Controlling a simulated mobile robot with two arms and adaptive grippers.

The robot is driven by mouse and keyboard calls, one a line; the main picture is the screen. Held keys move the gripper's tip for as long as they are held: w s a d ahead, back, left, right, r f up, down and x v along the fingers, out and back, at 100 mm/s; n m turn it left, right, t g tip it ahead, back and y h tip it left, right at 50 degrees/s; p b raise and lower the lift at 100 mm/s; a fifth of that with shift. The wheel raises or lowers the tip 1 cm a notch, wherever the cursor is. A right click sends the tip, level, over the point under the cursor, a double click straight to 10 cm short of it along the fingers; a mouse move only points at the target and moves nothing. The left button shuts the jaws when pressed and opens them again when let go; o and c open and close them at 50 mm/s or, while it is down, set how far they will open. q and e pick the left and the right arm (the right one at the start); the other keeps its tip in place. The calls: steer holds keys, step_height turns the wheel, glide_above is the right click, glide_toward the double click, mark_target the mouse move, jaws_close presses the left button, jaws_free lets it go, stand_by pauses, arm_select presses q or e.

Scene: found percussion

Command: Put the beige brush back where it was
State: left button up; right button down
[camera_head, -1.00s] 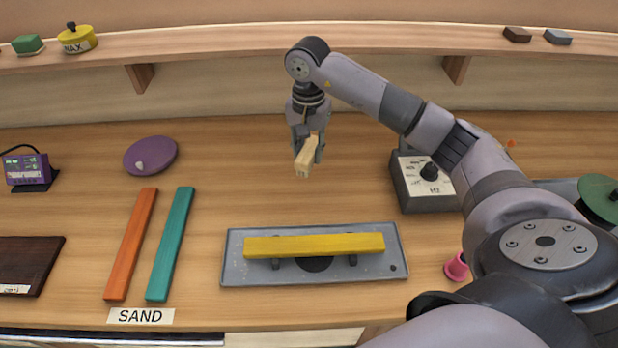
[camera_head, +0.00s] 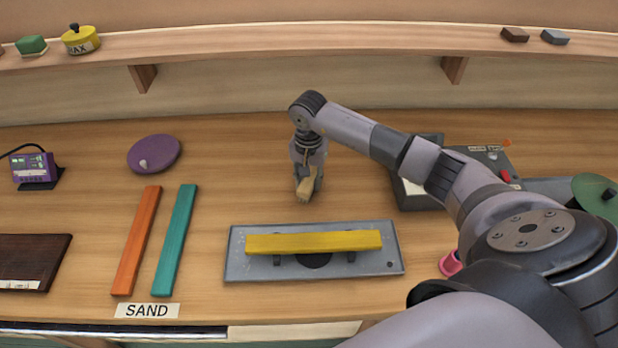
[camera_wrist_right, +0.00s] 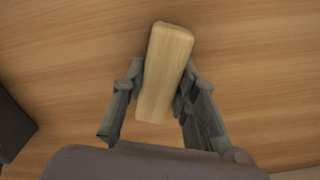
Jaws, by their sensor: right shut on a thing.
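The beige brush (camera_head: 304,194) is a small pale wooden block held between the fingers of my right gripper (camera_head: 307,180). It hangs low over the bench behind the yellow bar, and I cannot tell whether it touches the wood. In the right wrist view the brush (camera_wrist_right: 165,75) lies slightly tilted between the two fingers (camera_wrist_right: 158,95), which grip its sides. Its underside is hidden. My left gripper is in neither view.
A yellow bar (camera_head: 315,242) rests on a grey tray (camera_head: 375,262) in front of the gripper. Orange (camera_head: 136,240) and teal (camera_head: 175,240) bars lie left, behind a SAND label (camera_head: 147,311). A purple disc (camera_head: 154,155) lies farther back. Bench around the brush is clear.

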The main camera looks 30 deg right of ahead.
mark_target(309, 178)
steer(key=shift+f, duration=0.2)
steer(key=c, duration=1.3)
jaws_free()
steer(key=shift+r, duration=0.1)
steer(key=shift+r, duration=0.25)
steer(key=shift+r+b, duration=1.9)
steer(key=shift+r, duration=4)
